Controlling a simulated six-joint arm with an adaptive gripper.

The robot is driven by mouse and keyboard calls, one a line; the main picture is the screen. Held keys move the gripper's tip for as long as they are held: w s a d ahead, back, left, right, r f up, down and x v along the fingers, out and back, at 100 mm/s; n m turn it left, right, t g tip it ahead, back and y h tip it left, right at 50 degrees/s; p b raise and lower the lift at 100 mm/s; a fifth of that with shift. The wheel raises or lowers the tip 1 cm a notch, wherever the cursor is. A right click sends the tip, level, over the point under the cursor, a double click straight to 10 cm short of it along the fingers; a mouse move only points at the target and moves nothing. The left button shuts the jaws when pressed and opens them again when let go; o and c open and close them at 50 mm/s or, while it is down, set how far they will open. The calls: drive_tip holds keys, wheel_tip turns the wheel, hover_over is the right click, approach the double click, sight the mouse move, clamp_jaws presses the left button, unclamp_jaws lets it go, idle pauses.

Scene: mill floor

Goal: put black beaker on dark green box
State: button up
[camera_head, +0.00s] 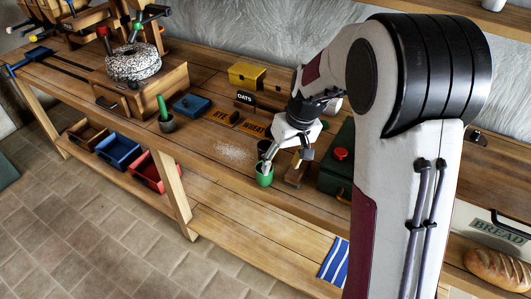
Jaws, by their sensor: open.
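A small dark shape (264,147) beside my gripper's left finger may be the black beaker; it is too small and too close to the finger to be sure. My gripper (286,157) points down over the bench with its fingers spread, apparently empty. A green cup (264,178) with light sticks in it stands just below the left finger; I cannot tell whether they touch. The dark green box (333,180) stands to the right of my gripper, with a red knob (341,154) on its top. My arm hides the box's right part.
A wooden block (296,173) lies between cup and box. Behind are OATS (244,98), RYE (220,116) and WHEAT (255,129) labels, a yellow box (246,76) and a blue box (192,106). The bench's front edge is near the cup.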

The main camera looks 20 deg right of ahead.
sight(266, 148)
drive_tip(key=shift+n+t, duration=0.4)
drive_tip(key=shift+n, duration=0.4)
drive_tip(key=w, duration=0.2)
drive_tip(key=w+f, duration=0.1)
drive_tip(key=w, duration=0.3)
drive_tip(key=shift+w+d+f, duration=0.25)
drive_tip(key=shift+d+f, duration=0.05)
drive_tip(key=shift+f, duration=0.1)
drive_tip(key=w, duration=0.1)
drive_tip(key=w+r+n+t, duration=0.1)
drive_tip(key=w+r+n, duration=0.1)
drive_tip(key=shift+w+d, duration=0.1)
drive_tip(key=shift+w, duration=0.3)
drive_tip(key=shift+x, duration=1.25)
drive_tip(key=shift+f, duration=0.1)
drive_tip(key=shift+a+x, duration=0.15)
drive_tip(key=shift+x, duration=1.1)
drive_tip(key=shift+a+x, duration=0.15)
drive_tip(key=shift+x, duration=1.1)
drive_tip(key=shift+w, duration=0.15)
